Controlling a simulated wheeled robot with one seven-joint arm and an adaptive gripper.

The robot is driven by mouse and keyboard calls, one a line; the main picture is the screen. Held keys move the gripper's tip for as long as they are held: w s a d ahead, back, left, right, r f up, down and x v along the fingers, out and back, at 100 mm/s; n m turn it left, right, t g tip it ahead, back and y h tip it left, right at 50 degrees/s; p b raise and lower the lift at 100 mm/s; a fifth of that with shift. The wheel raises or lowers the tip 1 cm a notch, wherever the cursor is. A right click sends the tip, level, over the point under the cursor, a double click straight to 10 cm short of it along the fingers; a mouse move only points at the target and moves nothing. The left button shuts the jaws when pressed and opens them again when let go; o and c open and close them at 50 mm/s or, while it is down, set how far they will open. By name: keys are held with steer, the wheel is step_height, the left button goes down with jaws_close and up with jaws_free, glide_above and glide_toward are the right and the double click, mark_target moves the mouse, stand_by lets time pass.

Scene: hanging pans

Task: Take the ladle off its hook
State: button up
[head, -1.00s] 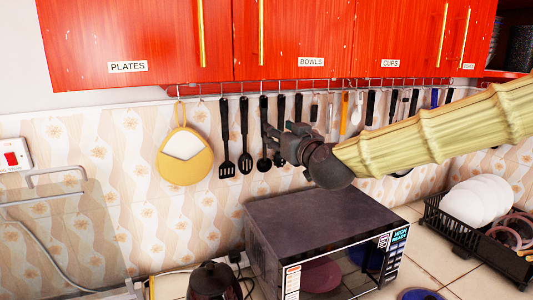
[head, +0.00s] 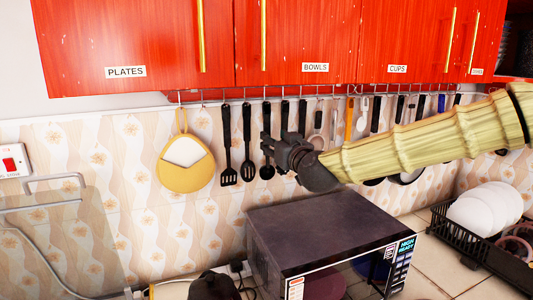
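The black ladle (head: 267,172) hangs from the rail under the red cabinets, with its round bowl at the bottom. Its handle runs straight up to the rail. My gripper (head: 267,147) is at the lower handle, just above the bowl, and overlaps it in the head view. The fingers are small and dark against the black handle, so I cannot tell whether they are open or closed around it. The gripper body hides parts of the utensils to the right. The hook rail (head: 225,99) runs along the wall, and the ladle's top still reaches it.
Several more utensils hang to the right. A microwave (head: 320,225) stands below, a kettle (head: 214,287) in front, and a dish rack (head: 455,228) at right.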

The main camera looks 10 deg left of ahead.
steer(key=shift+p+x, duration=1.5)
steer(key=shift+x, duration=1.05)
jaws_close()
